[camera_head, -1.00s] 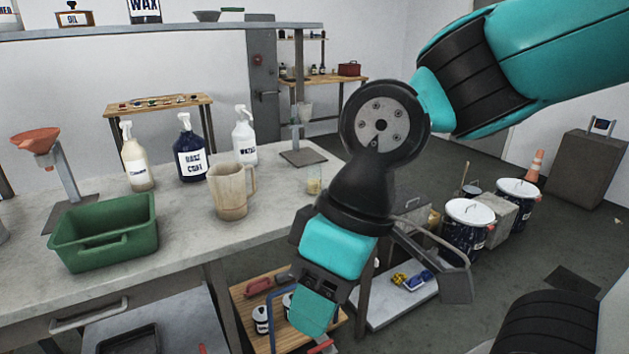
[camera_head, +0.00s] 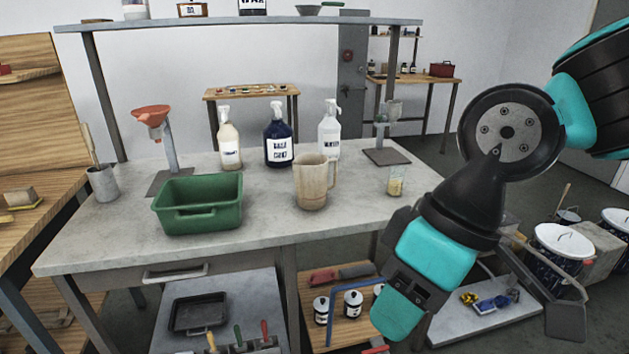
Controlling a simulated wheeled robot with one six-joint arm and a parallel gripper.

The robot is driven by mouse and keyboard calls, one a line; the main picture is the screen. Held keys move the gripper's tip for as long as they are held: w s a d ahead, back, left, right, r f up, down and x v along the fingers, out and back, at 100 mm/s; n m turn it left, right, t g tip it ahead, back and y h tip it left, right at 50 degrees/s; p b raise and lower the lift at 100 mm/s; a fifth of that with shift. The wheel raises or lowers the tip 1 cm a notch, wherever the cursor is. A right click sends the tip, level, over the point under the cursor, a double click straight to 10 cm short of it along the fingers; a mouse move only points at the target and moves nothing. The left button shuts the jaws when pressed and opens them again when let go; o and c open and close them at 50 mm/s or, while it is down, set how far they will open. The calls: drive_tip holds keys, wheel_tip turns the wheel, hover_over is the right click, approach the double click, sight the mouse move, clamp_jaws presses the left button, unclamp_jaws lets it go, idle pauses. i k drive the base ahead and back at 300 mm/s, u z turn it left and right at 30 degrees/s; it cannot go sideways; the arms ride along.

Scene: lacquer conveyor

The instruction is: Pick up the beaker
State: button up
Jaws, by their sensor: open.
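The beaker (camera_head: 396,182) is a small clear glass with pale yellow contents. It stands upright on the grey worktop near its right end. My gripper (camera_head: 475,290) is open and hangs in front of the worktop's right end, nearer to me and to the right of the beaker. One grey finger shows at the lower right; the other is mostly hidden behind the wrist. Nothing shows between the fingers, and the gripper is apart from the beaker.
A beige jug (camera_head: 312,185) stands left of the beaker, and a metal stand (camera_head: 387,156) behind it. A green bin (camera_head: 198,208), spray bottles (camera_head: 278,140) and an orange funnel (camera_head: 151,114) are further left. White-lidded drums (camera_head: 562,243) stand on the floor at right.

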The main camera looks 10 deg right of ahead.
sight(396, 174)
drive_tip(key=z, duration=0.2)
drive_tip(key=k, duration=0.3)
drive_tip(key=z, duration=1.05)
drive_tip(key=k, duration=1.05)
drive_tip(key=z, duration=1.05)
drive_tip(key=i, duration=2.75)
drive_tip(key=u, duration=0.6)
drive_tip(key=i, duration=0.75)
drive_tip(key=u, duration=1.65)
drive_tip(key=i, duration=0.75)
drive_tip(key=u, duration=0.7)
